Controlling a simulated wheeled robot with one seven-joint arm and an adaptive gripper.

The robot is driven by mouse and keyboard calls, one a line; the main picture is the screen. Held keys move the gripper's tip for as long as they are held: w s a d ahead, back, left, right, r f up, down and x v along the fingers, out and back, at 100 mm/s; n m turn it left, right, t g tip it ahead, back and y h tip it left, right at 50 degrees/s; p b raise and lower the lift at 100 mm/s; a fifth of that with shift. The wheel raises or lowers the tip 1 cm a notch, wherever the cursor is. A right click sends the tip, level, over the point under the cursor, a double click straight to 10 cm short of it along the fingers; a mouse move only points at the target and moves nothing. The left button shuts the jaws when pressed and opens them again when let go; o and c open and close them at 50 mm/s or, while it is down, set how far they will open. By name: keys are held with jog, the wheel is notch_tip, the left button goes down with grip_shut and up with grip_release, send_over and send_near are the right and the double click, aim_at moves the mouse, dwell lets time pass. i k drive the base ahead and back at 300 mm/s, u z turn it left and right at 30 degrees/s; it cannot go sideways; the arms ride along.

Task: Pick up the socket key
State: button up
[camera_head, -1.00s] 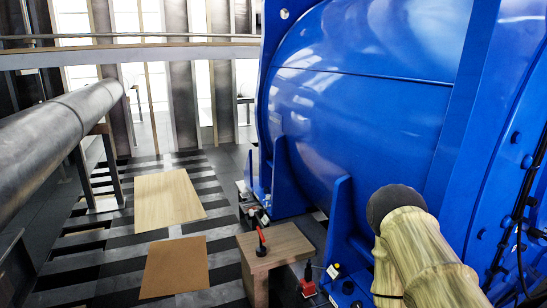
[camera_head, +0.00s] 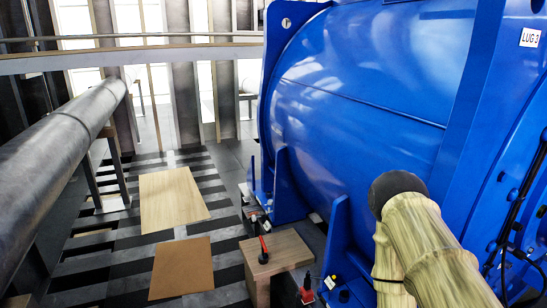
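A small tool with a red upright part and a dark lower end (camera_head: 263,250) is on the wooden stand (camera_head: 287,248) at the lower middle of the head view. It looks like the socket key, but it is too small to be sure. My arm shows at the lower right, in front of the blue motor housing. My gripper is not in view, so whether it holds anything does not show.
The large blue motor housing (camera_head: 350,110) fills the right side. A red item (camera_head: 306,289) sits low by its foot. A thick grey pipe (camera_head: 60,150) runs along the left. Flat tan boards (camera_head: 172,198) lie on the striped floor, with open floor around them.

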aim_at(262, 258)
jog(key=u, duration=0.7)
jog(key=i, duration=0.8)
jog(key=u, duration=0.5)
jog(key=i, duration=0.7)
jog(key=z, duration=0.95)
jog(key=i, duration=0.55)
jog(key=z, duration=0.7)
